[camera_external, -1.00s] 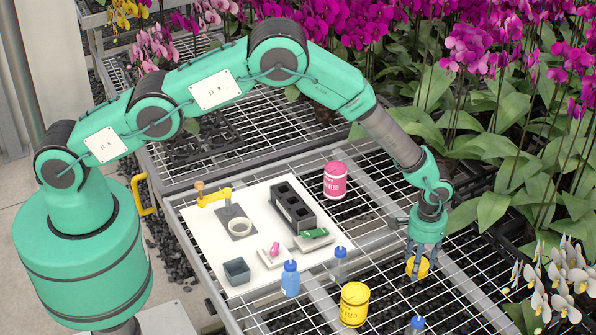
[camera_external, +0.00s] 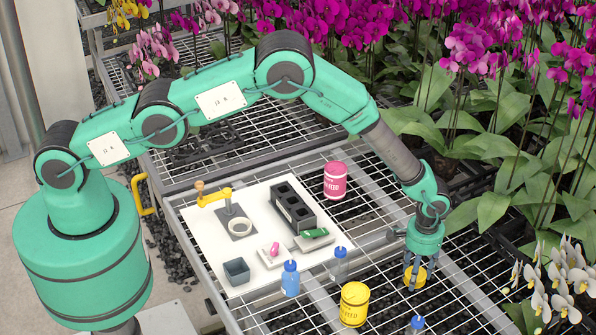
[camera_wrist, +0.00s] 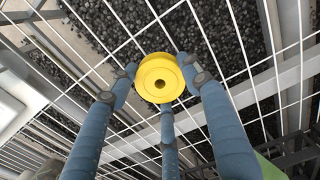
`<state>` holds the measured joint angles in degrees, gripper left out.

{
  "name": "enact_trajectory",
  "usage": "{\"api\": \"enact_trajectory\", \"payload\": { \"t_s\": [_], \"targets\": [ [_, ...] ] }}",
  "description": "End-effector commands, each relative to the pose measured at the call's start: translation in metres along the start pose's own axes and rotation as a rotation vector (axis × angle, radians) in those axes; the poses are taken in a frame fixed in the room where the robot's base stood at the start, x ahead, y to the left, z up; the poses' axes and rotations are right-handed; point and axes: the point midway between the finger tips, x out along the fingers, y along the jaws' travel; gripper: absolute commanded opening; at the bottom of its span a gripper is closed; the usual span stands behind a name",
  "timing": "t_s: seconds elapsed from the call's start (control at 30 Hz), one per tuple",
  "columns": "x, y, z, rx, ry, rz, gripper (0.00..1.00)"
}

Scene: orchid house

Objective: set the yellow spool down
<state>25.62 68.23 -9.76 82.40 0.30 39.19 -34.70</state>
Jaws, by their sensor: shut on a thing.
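The yellow spool (camera_external: 415,274) is between the fingers of my gripper (camera_external: 416,278), at the right part of the wire bench in the external view. In the wrist view the yellow spool (camera_wrist: 160,78) shows its round face and centre hole, with the blue fingers of my gripper (camera_wrist: 160,92) closed around it. White bench wires and dark gravel show below and around it. I cannot tell whether the spool touches the wires.
A yellow tub (camera_external: 354,304) and blue-capped bottles (camera_external: 290,279) stand left of my gripper. A pink tub (camera_external: 337,180) stands farther back. A white board (camera_external: 205,235) holds several small items. Orchid leaves (camera_external: 497,165) crowd the right side. Bare wire mesh lies around the spool.

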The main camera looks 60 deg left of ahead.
Motion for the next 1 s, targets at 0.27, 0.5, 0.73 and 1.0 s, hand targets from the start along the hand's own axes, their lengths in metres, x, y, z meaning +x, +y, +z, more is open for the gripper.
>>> {"api": "enact_trajectory", "payload": {
  "t_s": [0.27,0.5,0.73,1.0],
  "targets": [
    [0.003,0.0,0.0,0.0,0.0,0.0,0.62],
    [0.003,0.0,0.0,0.0,0.0,0.0,0.67],
    [0.0,0.0,0.0,0.0,0.0,0.0,0.67],
    [-0.018,0.0,0.0,0.0,0.0,0.0,0.67]
  ]
}}
